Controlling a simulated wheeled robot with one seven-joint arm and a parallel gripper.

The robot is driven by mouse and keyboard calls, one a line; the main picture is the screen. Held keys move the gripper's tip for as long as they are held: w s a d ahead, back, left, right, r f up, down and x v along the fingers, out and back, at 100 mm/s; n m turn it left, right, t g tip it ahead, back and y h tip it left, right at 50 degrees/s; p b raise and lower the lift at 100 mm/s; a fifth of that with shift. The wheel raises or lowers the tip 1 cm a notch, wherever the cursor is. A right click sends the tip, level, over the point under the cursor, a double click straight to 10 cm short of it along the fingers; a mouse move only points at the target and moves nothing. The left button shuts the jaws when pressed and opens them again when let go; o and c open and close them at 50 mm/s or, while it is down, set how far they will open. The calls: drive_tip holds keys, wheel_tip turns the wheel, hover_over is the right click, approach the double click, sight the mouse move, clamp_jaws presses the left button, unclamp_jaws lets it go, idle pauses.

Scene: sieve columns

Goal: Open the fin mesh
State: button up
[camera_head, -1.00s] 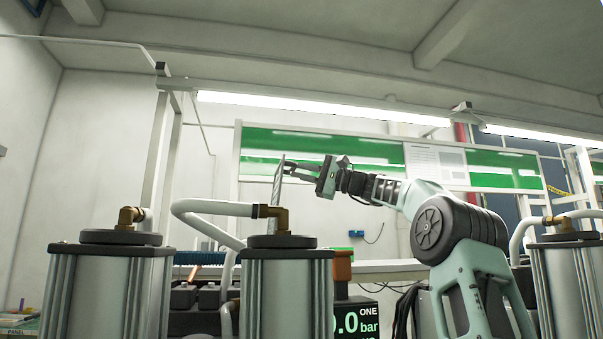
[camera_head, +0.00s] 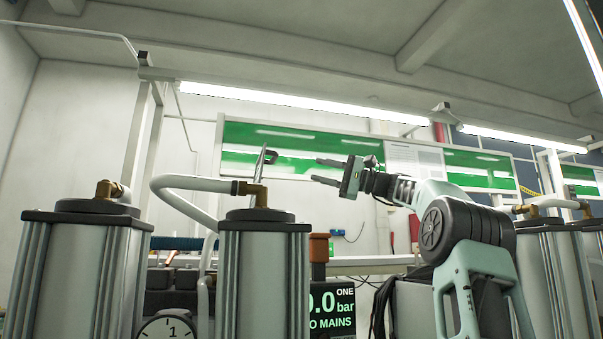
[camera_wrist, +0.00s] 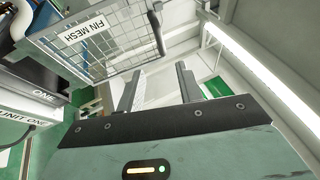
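The fin mesh (camera_wrist: 110,42) is a wire grid panel in a pale frame with a "FIN MESH" label, at the upper left of the wrist view. Its dark handle (camera_wrist: 155,33) is on its right edge. In the head view the fin mesh (camera_head: 258,164) shows almost edge-on as a thin slanted strip, with the dark handle on its right side. My gripper (camera_head: 317,170) is open and empty, to the right of the handle and apart from it. In the wrist view its two fingers (camera_wrist: 157,88) are wide apart with nothing between them. How far the mesh stands open I cannot tell.
Metal columns (camera_head: 264,275) with brass elbows and a pale hose (camera_head: 195,183) stand in front. A pressure display (camera_head: 331,308) and a round gauge (camera_head: 168,328) sit low among them. A green-panelled board (camera_head: 300,150) is behind. Space right of the handle is free.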

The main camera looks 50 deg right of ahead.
drive_tip(key=shift+b+v, duration=0.35)
drive_tip(key=shift+v, duration=2.45)
